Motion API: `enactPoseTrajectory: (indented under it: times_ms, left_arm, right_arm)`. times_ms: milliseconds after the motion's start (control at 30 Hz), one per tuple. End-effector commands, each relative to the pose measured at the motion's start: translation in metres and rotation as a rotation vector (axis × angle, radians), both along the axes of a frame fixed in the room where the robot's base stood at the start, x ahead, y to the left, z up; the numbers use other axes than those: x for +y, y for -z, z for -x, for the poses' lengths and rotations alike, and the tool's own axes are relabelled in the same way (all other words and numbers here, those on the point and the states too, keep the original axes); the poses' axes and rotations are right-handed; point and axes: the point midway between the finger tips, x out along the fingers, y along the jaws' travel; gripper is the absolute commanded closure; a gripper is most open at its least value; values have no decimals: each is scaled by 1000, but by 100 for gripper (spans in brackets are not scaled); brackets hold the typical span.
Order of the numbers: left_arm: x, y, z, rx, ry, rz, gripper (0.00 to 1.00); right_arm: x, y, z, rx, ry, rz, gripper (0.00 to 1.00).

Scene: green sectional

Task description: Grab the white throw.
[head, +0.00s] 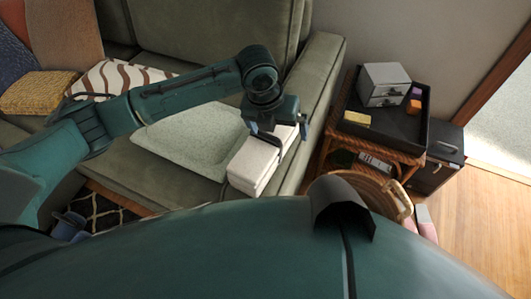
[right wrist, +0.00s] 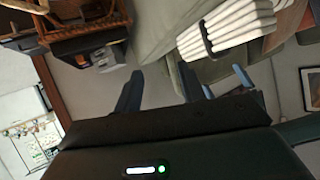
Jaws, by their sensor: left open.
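The white throw (head: 254,168) is a folded, layered block on the green sofa seat, beside the right armrest. It also shows in the right wrist view (right wrist: 240,22), where a dark strip crosses it. My left gripper (head: 278,133) is open over the throw's far end, with a finger toward each side. I cannot tell whether the fingers touch it. My left wrist hides part of that end. My right gripper (right wrist: 160,88) shows in the right wrist view with its fingers apart and nothing visible between them; it is not clear in the head view.
A pale green cushion (head: 190,136) lies left of the throw, with a brown-striped pillow (head: 118,78) farther back. The sofa armrest (head: 318,75) rises close on the right. Beyond it stand a wicker table with a dark tray (head: 393,133) and a wicker basket (head: 383,190).

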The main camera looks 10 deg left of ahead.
Motion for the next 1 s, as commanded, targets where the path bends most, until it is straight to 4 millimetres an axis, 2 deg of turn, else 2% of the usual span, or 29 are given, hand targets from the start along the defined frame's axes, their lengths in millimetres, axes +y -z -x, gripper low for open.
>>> enactPoseTrajectory:
  times_ms: [100, 267, 600, 867, 1000]
  left_arm:
    - [22, -9, -10, -4, 127, -114, 0]
    - [33, -10, -13, 7, 202, -175, 0]
    - [31, 49, -21, 7, 206, -175, 0]
    - [31, 69, -24, 5, 207, -175, 0]
    - [33, 90, -26, 7, 205, -175, 0]
  right_arm:
    - [1, 2, -1, -9, -1, -8, 60]
    - [2, 3, -1, -12, -2, -14, 60]
    - [4, 4, -2, -18, -1, -31, 60]
    - [4, 6, -2, -17, 0, -35, 60]
    - [4, 8, -2, -16, 1, -38, 60]
